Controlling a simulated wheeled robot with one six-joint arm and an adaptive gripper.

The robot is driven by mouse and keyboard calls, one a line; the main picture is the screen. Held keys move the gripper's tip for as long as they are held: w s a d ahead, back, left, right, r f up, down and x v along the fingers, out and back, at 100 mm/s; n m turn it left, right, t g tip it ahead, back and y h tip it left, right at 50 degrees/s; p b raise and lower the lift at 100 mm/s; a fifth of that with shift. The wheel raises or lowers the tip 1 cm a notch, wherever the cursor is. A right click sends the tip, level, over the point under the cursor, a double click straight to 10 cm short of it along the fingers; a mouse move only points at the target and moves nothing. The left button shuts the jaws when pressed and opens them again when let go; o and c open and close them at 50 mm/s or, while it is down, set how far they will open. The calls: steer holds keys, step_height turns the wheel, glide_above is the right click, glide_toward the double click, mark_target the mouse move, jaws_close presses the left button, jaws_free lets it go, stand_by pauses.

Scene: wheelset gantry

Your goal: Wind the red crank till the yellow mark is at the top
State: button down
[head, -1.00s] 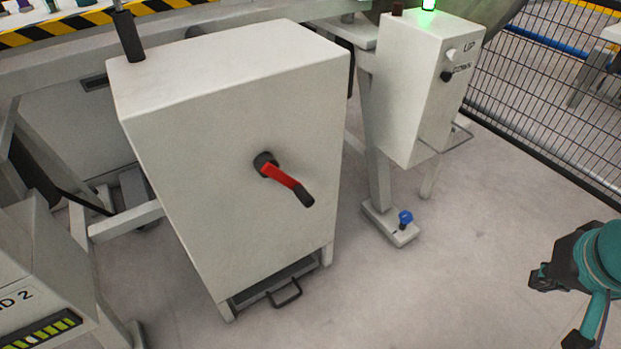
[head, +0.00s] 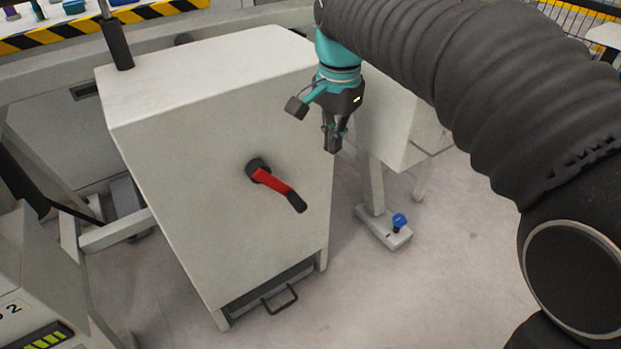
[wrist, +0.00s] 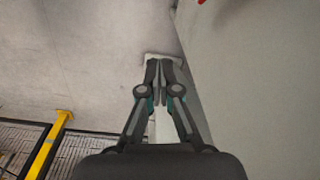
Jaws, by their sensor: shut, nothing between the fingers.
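The red crank (head: 272,182) is on the front face of a large grey box (head: 190,200). Its arm points down and to the right from a dark hub and ends in a black handle (head: 296,202). I cannot see a yellow mark. My gripper (head: 333,148) is shut and empty, beside the box's right edge, up and to the right of the crank and apart from it. In the wrist view my gripper (wrist: 160,64) has its fingers together. A bit of red (wrist: 202,2) shows at that view's top edge.
A smaller grey box on a post stands behind my arm at right, with a blue knob (head: 399,220) on its foot plate. A drawer handle (head: 280,299) sticks out below the large box. The floor in front is clear. A yellow post (wrist: 48,145) and mesh fence show in the wrist view.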

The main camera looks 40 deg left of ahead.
mark_target(279, 189)
steer(key=s+a+f+m+b, duration=0.1)
steer(key=s+a+f, duration=0.1)
steer(key=f, duration=0.3)
steer(key=s+a+f+m+b, duration=0.2)
steer(key=f, duration=0.4)
stand_by(0.4)
steer(key=shift+d+g, duration=0.1)
steer(key=shift+g, duration=0.2)
